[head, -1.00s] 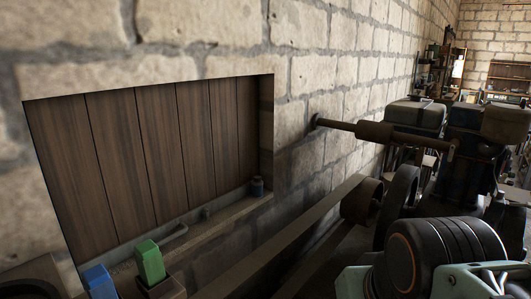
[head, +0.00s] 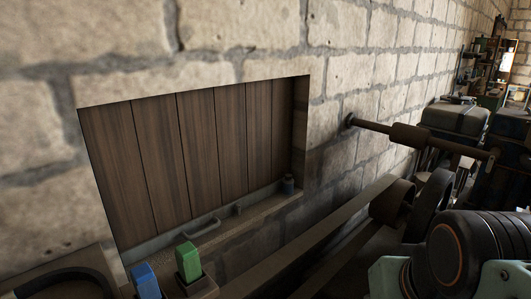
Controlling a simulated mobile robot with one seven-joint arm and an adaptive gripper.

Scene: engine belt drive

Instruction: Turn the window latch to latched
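A window recess closed with dark vertical wooden boards (head: 185,160) is set in the pale stone wall. Low along its bottom edge is a small grey bar-shaped handle (head: 203,228), which may be the latch; its setting is too small to tell. A small grey stub (head: 237,209) stands to its right. My gripper is not clearly in view, and nothing is seen touching the handle. A black ribbed round body with a copper ring (head: 455,252) and pale green parts fills the lower right; I cannot tell whether it is part of my arm.
A green block (head: 188,261) and a blue block (head: 146,280) stand in front of the sill. A dark rod (head: 425,139) sticks out from the wall. Long beams (head: 335,240) run below it.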

